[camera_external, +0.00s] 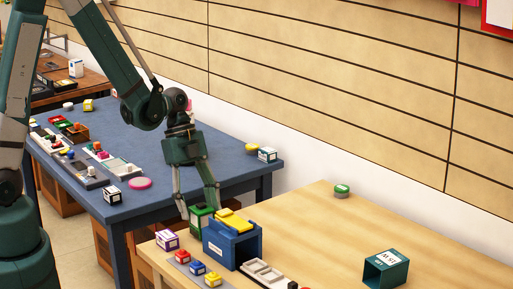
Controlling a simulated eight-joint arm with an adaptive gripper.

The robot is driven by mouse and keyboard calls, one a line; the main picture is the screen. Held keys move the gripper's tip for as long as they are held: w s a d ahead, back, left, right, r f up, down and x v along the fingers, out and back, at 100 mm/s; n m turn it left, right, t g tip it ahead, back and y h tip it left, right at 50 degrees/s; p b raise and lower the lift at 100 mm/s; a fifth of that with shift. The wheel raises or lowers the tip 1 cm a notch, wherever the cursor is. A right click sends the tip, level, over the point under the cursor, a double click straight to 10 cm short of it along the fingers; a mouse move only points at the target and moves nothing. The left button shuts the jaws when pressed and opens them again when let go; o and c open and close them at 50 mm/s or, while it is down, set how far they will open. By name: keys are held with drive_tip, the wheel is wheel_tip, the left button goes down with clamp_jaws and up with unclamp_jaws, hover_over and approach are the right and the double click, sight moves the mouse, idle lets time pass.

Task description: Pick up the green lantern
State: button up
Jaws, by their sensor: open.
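A small dark green box-shaped object (201,222), which looks like the green lantern, stands near the back left edge of the light wooden table, beside a blue box. My gripper (199,207) points down over it with its fingers open. One finger shows at the left of the green object and one at its right. I cannot tell whether either finger touches it. The blue box hides part of its right side.
The blue box (232,247) with a yellow top stands close on the right. A purple-and-white box (167,240) is on the left, with small red, blue and yellow blocks in front. A teal open box (386,268) stands right. The table's middle is clear.

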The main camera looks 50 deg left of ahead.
sight(202, 221)
drive_tip(key=shift+b+x, duration=0.55)
drive_tip(key=shift+x, duration=1.9)
drive_tip(key=shift+s, duration=0.1)
drive_tip(key=c, duration=1.2)
drive_tip(key=shift+r, duration=0.15)
drive_tip(key=shift+r+p, duration=1)
drive_tip(key=shift+r, duration=3.85)
